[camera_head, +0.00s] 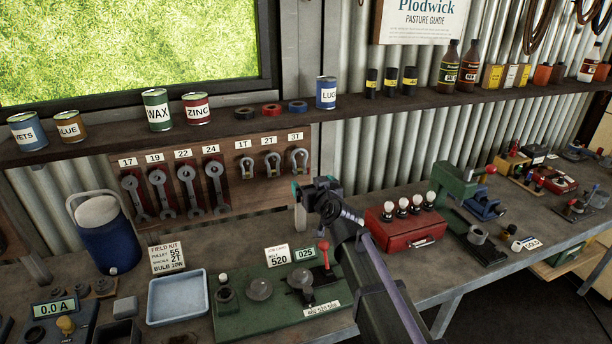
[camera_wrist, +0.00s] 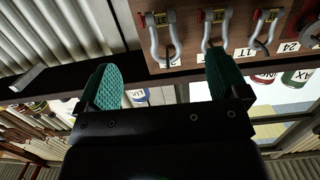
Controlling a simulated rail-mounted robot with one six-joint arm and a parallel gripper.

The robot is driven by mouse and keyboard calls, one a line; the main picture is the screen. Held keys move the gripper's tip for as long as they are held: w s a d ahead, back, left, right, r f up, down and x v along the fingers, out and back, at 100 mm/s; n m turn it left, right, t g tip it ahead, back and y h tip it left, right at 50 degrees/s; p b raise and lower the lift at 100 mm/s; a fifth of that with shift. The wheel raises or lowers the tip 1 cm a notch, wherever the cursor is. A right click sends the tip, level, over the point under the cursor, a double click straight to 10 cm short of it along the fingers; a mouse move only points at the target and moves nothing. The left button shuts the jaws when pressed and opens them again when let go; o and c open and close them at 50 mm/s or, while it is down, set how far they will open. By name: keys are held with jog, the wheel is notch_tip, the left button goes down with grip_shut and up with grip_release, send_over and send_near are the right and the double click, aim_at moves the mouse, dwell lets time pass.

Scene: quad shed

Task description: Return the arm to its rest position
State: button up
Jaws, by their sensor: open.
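My gripper (camera_head: 297,190) is raised above the workbench in the head view, in front of the corrugated wall and just right of the shackle board. In the wrist view my gripper (camera_wrist: 165,82) shows two green textured finger pads spread wide apart, with nothing between them. My arm reaches up from the lower right to it. Part of the bench behind the arm is hidden.
The bench holds a blue tray (camera_head: 178,297), a green test fixture (camera_head: 250,322), a red box (camera_head: 398,236) with bulbs and a blue jug (camera_head: 108,240). Wrenches (camera_head: 162,193) and shackles (camera_head: 272,163) hang on a board. Cans line the shelf (camera_head: 240,123) above.

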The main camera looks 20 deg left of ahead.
jog(key=s+d+f+g+h, duration=0.3)
jog(key=s+d+f+g, duration=0.5)
jog(key=s+f, duration=0.25)
jog(key=s+d+f+m+g+h+b, duration=0.1)
jog(key=s+d, duration=0.3)
jog(key=d, duration=0.7)
jog(key=s+d+f+m+g+h, duration=0.2)
jog(key=s+d+f+m+h, duration=0.1)
jog(key=d, duration=0.8)
jog(key=s+d+f+m+g+h+b, duration=0.1)
jog(key=s+d, duration=0.4)
jog(key=d, duration=0.6)
jog(key=f+m+g+h, duration=0.1)
jog(key=m+h, duration=0.1)
jog(key=shift+f+m+b, duration=0.25)
jog(key=shift+m+b, duration=0.05)
